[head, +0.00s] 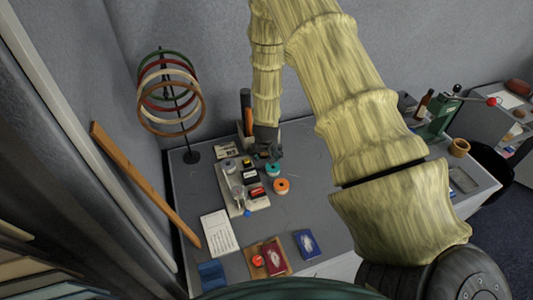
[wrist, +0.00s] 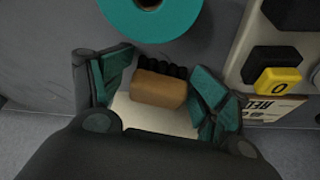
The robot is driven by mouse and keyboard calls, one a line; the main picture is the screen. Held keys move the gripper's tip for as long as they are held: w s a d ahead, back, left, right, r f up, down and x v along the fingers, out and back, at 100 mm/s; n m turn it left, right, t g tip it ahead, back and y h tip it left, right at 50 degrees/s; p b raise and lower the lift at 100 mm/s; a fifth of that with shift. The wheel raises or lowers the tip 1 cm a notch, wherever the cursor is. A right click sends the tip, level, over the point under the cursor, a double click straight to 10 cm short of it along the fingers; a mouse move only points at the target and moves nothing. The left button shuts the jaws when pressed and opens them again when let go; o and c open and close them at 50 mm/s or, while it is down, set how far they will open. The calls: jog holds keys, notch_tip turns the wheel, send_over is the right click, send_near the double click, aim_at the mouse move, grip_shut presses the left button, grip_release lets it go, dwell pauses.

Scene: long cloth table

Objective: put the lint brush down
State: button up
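The lint brush (wrist: 158,90) shows in the wrist view as a tan block with a row of black bristles along its far edge. My gripper (wrist: 160,82) has a teal-padded finger at each side of it, and appears closed on its two ends. In the head view, my gripper (head: 267,150) is low over the back of the grey table, behind the teal spool. The brush cannot be made out there. How far it is above the table is unclear.
A teal spool (wrist: 150,16) lies just beyond the fingers; an orange spool (head: 281,186) is nearer the front. A pale board (head: 258,204) with buttons is beside them. A ring stand (head: 192,156) is at left. Bare table (head: 320,205) shows right of the spools.

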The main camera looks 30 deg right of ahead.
jog(key=shift+r, duration=0.1)
jog(key=shift+r, duration=0.4)
jog(key=b+v, duration=0.3)
jog(key=v, duration=0.7)
jog(key=shift+s+r, duration=0.2)
jog(key=shift+s, duration=0.05)
jog(key=shift+a, duration=0.15)
